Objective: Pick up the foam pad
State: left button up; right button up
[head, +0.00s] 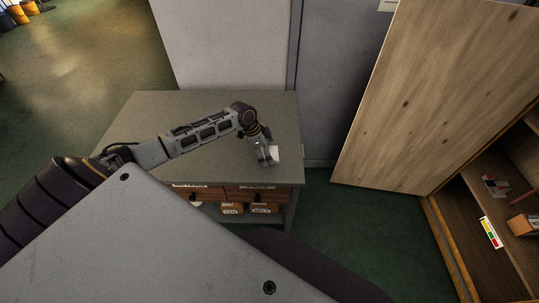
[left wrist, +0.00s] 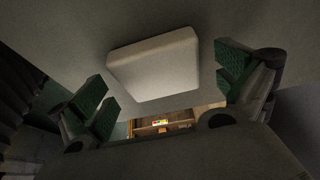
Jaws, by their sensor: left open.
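The foam pad is a white, rounded block (left wrist: 155,65) on the grey table top, seen between and just beyond my open fingers in the left wrist view. In the head view a small white part of the pad (head: 274,153) shows beside the fingers, near the table's front right corner; the rest is hidden by the gripper. My left gripper (head: 266,156) points down at the pad. It also shows in the left wrist view (left wrist: 165,92), with its green-padded fingers apart on either side and nothing held. My right gripper is not in view.
The grey table (head: 160,108) has a clear top apart from the pad. Drawers and a shelf with small boxes (head: 232,208) are below its front edge. A large wooden panel (head: 425,90) and an open wooden cabinet (head: 480,240) stand at the right.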

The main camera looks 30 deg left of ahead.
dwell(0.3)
pick_arm(q)
jog(key=c, duration=0.8)
jog(key=shift+r, duration=0.1)
jog(key=shift+r, duration=4.95)
